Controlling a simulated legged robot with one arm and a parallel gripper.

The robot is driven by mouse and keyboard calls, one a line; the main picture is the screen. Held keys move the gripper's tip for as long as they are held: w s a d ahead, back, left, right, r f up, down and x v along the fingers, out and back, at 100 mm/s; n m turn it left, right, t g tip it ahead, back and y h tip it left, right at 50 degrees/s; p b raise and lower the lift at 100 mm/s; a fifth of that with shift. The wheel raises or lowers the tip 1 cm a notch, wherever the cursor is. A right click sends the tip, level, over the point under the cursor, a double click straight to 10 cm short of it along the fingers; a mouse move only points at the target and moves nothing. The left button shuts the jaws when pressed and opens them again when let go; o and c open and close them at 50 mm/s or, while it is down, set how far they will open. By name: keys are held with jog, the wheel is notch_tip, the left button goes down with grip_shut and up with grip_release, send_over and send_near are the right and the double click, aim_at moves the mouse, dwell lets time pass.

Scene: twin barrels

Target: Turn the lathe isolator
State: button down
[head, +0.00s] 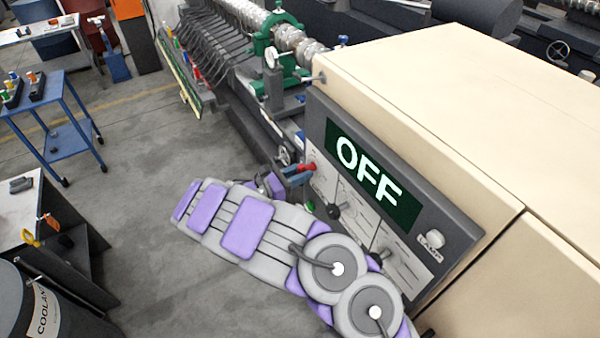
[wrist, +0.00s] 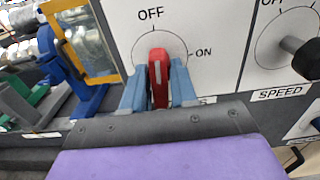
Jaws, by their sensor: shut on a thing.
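The lathe isolator is a red handle (wrist: 158,72) on a round dial with OFF at the top and ON at the right, in the wrist view. The handle stands nearly upright, its upper end near OFF. My gripper (wrist: 158,88) is shut on the handle, with one blue-grey finger on each side. In the head view the red handle (head: 307,167) shows at the left edge of the control panel, with my gripper (head: 297,174) at it. The panel's display (head: 372,176) reads OFF.
A black speed knob (wrist: 300,57) is right of the isolator. A lamp button (head: 432,239) is at the panel's right. The cream lathe housing (head: 430,100) rises behind the panel.

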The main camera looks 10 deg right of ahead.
jog(key=shift+w+a+r, duration=0.1)
jog(key=shift+r, duration=0.1)
jog(key=c, duration=1.1)
grip_release()
jog(key=shift+f, duration=0.1)
jog(key=shift+a, duration=0.1)
jog(key=b+v, duration=0.2)
jog(key=v, duration=1.5)
jog(key=shift+a, duration=0.25)
